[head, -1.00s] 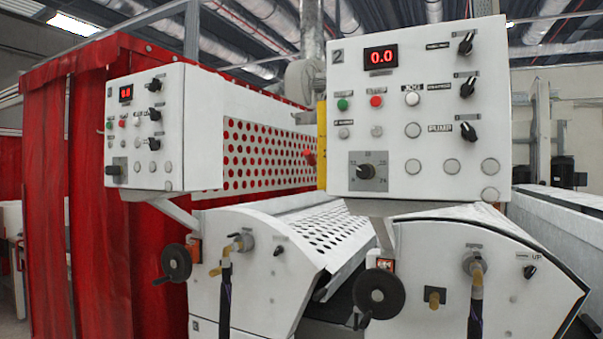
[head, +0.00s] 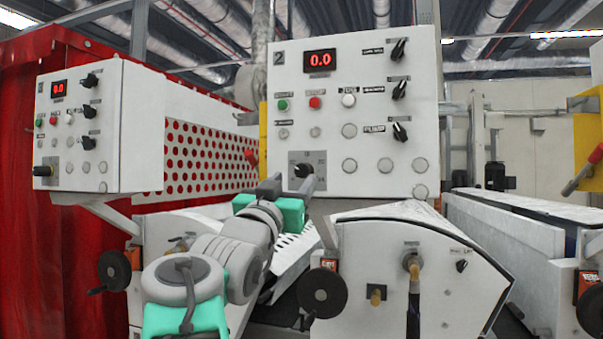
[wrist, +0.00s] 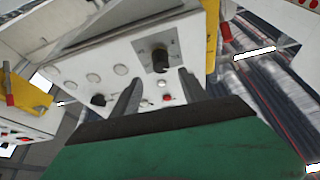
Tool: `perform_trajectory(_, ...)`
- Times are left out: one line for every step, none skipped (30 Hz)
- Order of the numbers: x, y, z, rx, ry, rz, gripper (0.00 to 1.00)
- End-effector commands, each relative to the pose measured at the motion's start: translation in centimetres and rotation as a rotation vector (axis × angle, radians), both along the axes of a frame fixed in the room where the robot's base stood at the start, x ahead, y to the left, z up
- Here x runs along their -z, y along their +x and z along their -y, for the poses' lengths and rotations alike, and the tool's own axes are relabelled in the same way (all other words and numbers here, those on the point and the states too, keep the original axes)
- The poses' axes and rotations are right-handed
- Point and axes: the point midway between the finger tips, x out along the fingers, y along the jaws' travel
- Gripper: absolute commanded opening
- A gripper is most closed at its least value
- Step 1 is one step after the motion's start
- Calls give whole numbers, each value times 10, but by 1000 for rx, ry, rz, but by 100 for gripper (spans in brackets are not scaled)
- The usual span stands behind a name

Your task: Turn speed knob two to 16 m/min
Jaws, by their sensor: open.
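The panel marked 2 (head: 385,185) has a red display (head: 320,59) reading 0.0. Its black speed knob (head: 303,170) sits on a grey scale plate at the lower left, partly hidden by my gripper. My gripper (head: 292,181) is in front of the plate, just below the knob in the head view. In the wrist view the picture is upside down: the knob (wrist: 160,58) shows just beyond and between the two fingertips of my gripper (wrist: 160,77). The fingers are apart and empty. I cannot tell whether they touch the knob.
Several switches and buttons fill the panel above and right of the knob, including the pump switch (head: 400,131). A similar panel (head: 110,125) stands at the left. A yellow bracket (head: 263,140) with a red lever is left of the panel. A handwheel (head: 323,291) is below.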

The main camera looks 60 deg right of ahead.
Motion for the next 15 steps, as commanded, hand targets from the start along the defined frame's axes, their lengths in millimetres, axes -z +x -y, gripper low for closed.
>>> perform_trajectory(-6, 1, 8, 3, 3, -2, 51)
perform_trajectory(-8, 1, 13, 4, 3, -2, 51)
perform_trajectory(-11, 2, 21, 3, 4, -3, 51)
perform_trajectory(-14, 3, 26, 2, 5, -4, 51)
perform_trajectory(-16, 4, 32, 2, 5, -4, 51)
perform_trajectory(-20, 5, 39, 1, 5, -3, 51)
perform_trajectory(-21, 5, 44, 0, 6, -3, 51)
perform_trajectory(-23, 6, 48, -1, 6, -3, 51)
perform_trajectory(-25, 8, 54, -3, 5, -3, 51)
perform_trajectory(-26, 8, 57, -2, 6, -3, 51)
perform_trajectory(-26, 8, 59, -3, 4, -3, 51)
perform_trajectory(-26, 9, 62, -5, 5, -3, 51)
perform_trajectory(-26, 10, 63, -6, 5, -3, 51)
perform_trajectory(-26, 10, 64, -6, 5, -3, 51)
perform_trajectory(-26, 10, 64, -7, 5, -3, 51)
